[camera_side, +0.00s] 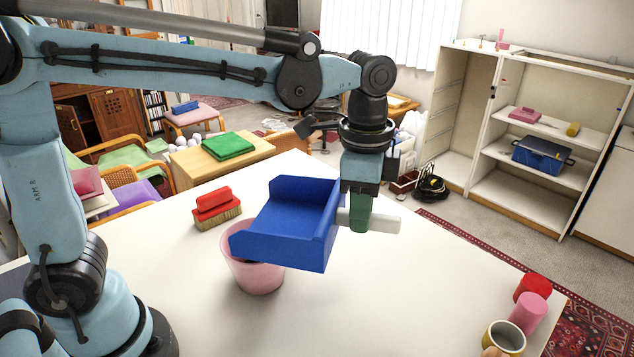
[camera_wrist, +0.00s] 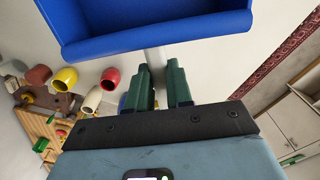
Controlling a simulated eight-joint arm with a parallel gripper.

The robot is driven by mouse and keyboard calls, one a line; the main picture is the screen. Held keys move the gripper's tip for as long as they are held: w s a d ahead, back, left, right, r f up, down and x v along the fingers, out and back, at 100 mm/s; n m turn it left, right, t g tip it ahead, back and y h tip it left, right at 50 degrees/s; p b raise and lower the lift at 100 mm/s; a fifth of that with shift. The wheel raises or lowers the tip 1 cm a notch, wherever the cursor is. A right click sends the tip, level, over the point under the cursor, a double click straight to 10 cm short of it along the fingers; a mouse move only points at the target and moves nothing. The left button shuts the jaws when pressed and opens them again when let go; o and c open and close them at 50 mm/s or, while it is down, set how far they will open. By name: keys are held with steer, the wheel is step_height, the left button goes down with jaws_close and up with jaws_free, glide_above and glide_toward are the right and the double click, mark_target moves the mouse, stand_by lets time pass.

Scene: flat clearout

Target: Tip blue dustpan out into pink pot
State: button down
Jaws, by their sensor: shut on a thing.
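The blue dustpan (camera_side: 290,215) is in the air above the white table, with its open side to the left over the pink pot (camera_side: 257,278). It looks tilted toward the pot, and the part of its floor that shows is bare. In the wrist view the dustpan (camera_wrist: 150,22) fills the top. My gripper (camera_side: 361,214) is shut on the dustpan's white handle (camera_side: 385,221); its green fingers (camera_wrist: 158,86) also show in the wrist view. The pot stands upright on the table. The dustpan hides part of its mouth, so I cannot tell what it holds.
A red-topped brush (camera_side: 217,210) lies on the table left of the pot. A yellow cup (camera_side: 503,338), a pink cup (camera_side: 528,313) and a red cup (camera_side: 533,288) are at the right front edge. The table between pot and cups is clear.

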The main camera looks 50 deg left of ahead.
steer(key=shift+f, duration=0.2)
steer(key=shift+r, duration=2.05)
